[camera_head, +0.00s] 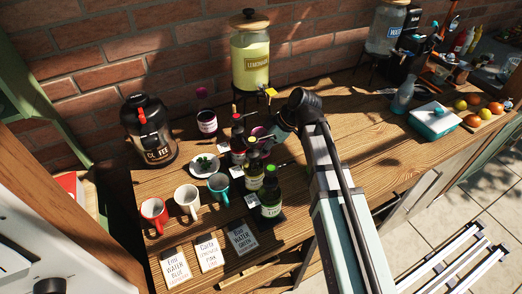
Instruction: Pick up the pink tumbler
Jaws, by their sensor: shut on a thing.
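The pink tumbler (258,131) shows as a small pink patch at the end of my arm, in the middle of the table. Most of it is hidden by my gripper and the dark bottles in front. My gripper (264,139) reaches in from the right and is shut on the tumbler. I cannot tell whether the tumbler touches the table.
Dark bottles (270,191) stand close in front of my gripper. Mugs (187,201) and a plate of leaves (204,165) are to the left, with a lemonade dispenser (250,62) behind. The table (350,125) is mostly clear right of my arm.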

